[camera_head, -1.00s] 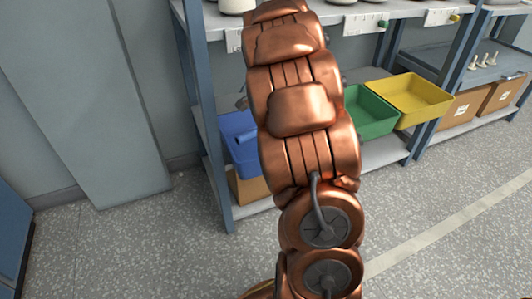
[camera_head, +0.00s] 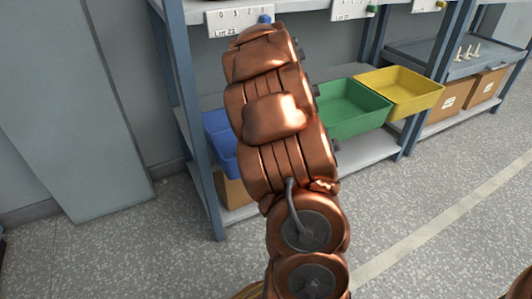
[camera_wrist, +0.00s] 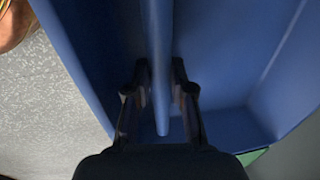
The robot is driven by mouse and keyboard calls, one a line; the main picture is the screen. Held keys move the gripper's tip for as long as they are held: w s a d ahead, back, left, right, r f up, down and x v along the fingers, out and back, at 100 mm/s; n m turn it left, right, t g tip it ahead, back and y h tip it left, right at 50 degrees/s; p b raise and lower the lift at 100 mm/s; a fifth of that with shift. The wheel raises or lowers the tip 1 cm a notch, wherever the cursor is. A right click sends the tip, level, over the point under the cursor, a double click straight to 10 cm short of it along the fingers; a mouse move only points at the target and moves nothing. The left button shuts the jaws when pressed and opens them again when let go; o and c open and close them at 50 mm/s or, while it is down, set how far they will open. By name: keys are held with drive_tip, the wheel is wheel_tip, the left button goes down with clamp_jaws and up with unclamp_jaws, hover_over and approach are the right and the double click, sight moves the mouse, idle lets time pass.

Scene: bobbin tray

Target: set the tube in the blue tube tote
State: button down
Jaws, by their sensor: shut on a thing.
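A blue tube (camera_wrist: 161,100) is held between the two dark fingers of my gripper (camera_wrist: 160,72) in the wrist view. The gripper is shut on it. The blue tube tote (camera_wrist: 225,50) fills most of the wrist view behind the tube, and its walls show to the left and right. The tube overlaps the tote's inside in this view; I cannot tell whether it touches the floor of the tote. In the head view the blue tote (camera_head: 219,138) shows partly behind my copper arm, which hides my gripper and the tube.
A green tote (camera_head: 350,112) and a yellow tote (camera_head: 405,88) stand right of the blue one on the same shelf (camera_head: 365,152). A shelf post (camera_head: 200,150) rises just left of the blue tote. Cardboard boxes (camera_head: 450,100) sit farther right. The floor in front is clear.

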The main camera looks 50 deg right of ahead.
wheel_tip(320, 180, down, 3)
drive_tip(key=shift+a+r+b, duration=0.1)
drive_tip(key=shift+r+b, duration=0.1)
drive_tip(key=shift+b, duration=0.3)
drive_tip(key=shift+f, duration=0.3)
drive_tip(key=shift+f, duration=0.15)
drive_tip(key=c, duration=1.3)
unclamp_jaws()
